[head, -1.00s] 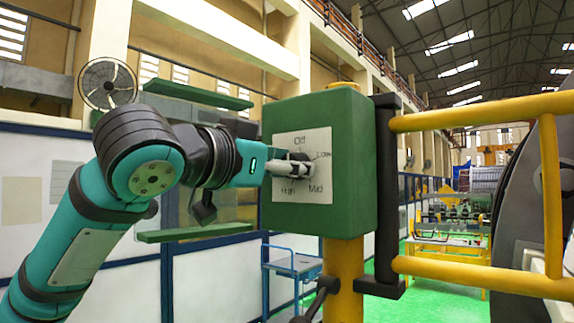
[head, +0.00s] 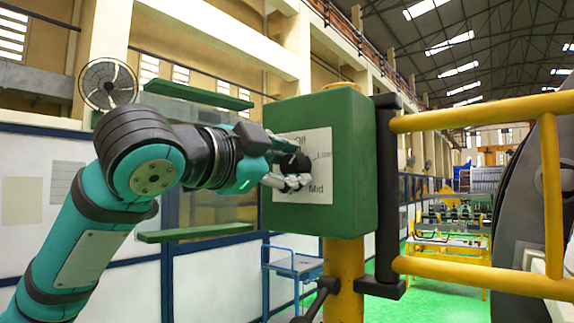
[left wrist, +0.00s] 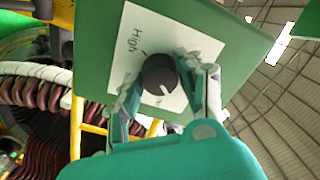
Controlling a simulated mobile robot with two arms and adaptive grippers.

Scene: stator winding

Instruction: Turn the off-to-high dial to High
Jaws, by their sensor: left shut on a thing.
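The dial is a round black knob (left wrist: 158,72) on a white label plate (left wrist: 185,45) in the left wrist view. Its white mark lies on the side away from the word High, which reads at the plate's upper left there. My left gripper (head: 296,172) is shut on the dial, one finger on each side of it; its fingers also show in the left wrist view (left wrist: 168,85). In the head view the gripper hides the word High and part of Off, while Mid shows. My right gripper is not in view.
The plate is on the front of a green box (head: 350,165) on a yellow post (head: 343,280). A yellow railing (head: 480,118) with a black bracket (head: 387,190) stands just right of it. A blue cart (head: 292,268) is behind at lower middle.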

